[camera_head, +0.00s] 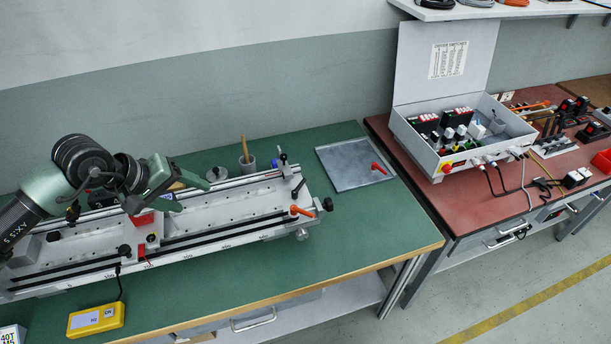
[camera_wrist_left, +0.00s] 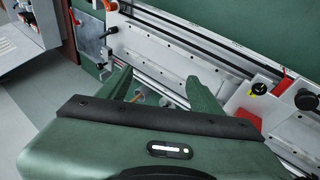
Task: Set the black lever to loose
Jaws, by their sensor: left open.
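The black lever (camera_head: 298,188) stands tilted on the right end block of the long grey rail fixture (camera_head: 230,206). In the left wrist view a dark lever (camera_wrist_left: 109,32), likely the same one, shows at the end of the rails. An orange lever (camera_head: 301,211) sits on the same end block, nearer the front edge. My left gripper (camera_head: 189,193) is open and empty above the middle of the fixture, left of and apart from the black lever. Its two green fingers (camera_wrist_left: 160,92) are spread in the wrist view. My right gripper is not in view.
A metal plate (camera_head: 350,166) with a red handle lies right of the fixture. A cup with a wooden handle (camera_head: 247,161) stands behind it. A yellow box (camera_head: 96,320) sits at the front left. The green table (camera_head: 370,235) is clear at the front right.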

